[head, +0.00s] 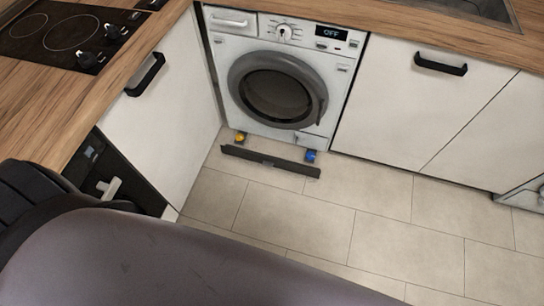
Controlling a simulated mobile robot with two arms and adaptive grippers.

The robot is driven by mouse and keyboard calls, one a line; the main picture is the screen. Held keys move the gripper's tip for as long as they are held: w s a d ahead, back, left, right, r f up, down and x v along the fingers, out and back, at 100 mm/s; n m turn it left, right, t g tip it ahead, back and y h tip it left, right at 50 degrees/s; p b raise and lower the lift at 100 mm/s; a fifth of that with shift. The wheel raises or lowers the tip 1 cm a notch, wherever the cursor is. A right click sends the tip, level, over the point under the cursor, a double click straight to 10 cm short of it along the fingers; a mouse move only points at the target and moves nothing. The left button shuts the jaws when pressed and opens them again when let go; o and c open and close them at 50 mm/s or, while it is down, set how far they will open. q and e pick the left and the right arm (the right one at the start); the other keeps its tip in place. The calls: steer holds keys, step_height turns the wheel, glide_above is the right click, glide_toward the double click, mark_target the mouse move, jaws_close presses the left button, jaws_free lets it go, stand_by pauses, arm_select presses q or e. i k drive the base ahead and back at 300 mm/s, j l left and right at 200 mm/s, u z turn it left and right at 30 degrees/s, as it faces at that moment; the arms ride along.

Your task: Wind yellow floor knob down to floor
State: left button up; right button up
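The yellow floor knob (240,137) shows small under the left front corner of the white washing machine (225,75). It is close to the floor, but I cannot tell whether it touches it. A matching blue knob (310,155) is under the right front corner. A dark plinth strip (270,162) is on the floor just in front of the machine, and the yellow knob shows above its left end. A large dark part of my own arm fills the lower left. Neither gripper shows in the head view.
White cabinets stand left (165,115) and right (400,105) of the machine, under a wooden worktop (150,35). A hob (50,35) is at the upper left. The tiled floor (370,215) is clear in front and to the right.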

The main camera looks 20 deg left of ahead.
mark_target(239, 137)
steer(key=u, duration=1.05)
